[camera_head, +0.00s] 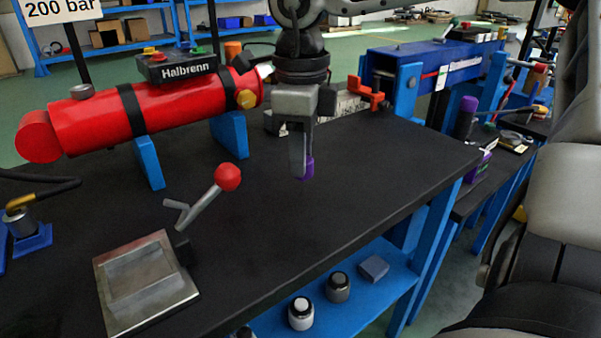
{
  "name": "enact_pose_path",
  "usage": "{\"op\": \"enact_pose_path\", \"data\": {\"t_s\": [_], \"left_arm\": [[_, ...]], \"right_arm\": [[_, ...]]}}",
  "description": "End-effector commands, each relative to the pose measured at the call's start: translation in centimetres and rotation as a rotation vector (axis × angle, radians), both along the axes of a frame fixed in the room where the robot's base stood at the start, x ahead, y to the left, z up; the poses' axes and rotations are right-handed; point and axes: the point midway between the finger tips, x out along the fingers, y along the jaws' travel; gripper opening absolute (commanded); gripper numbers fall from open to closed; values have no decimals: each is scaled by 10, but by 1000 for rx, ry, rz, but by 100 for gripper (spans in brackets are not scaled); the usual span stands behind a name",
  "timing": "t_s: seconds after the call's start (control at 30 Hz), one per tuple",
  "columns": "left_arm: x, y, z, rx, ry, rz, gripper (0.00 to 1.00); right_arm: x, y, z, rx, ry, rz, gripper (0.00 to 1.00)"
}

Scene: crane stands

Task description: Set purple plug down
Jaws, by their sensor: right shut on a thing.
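The purple plug (308,168) is small and partly hidden by the fingers of my right gripper (301,165). The right gripper points down over the middle of the black bench top (370,170) and is shut on the plug. The plug is at or just above the bench surface; I cannot tell if it touches. My left gripper is not in view.
A red cylinder (190,100) on blue supports stands at the left rear. A lever with a red ball (228,177) and a metal plate (148,285) are at the front left. An orange clamp (366,93) sits at the rear edge. Bench space right of the plug is clear.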

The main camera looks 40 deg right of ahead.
Motion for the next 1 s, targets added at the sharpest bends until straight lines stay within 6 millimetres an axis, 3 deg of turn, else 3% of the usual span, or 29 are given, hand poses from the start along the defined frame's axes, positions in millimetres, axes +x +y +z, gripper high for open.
{"op": "enact_pose_path", "data": {"t_s": [0.17,0.4,0.77,0.8,0.83,1.0], "left_arm": [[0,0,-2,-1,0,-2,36],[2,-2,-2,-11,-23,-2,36],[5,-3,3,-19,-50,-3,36],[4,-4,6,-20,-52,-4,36],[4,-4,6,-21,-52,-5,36],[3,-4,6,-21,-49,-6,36]], "right_arm": [[6,-4,-9,1,-1,-1,0],[8,-6,-42,-1,1,1,0],[9,-6,-47,-1,-3,0,0],[9,-6,-45,0,-1,0,39],[9,-6,-45,0,-1,0,47],[8,-6,-44,0,-1,0,50]]}}
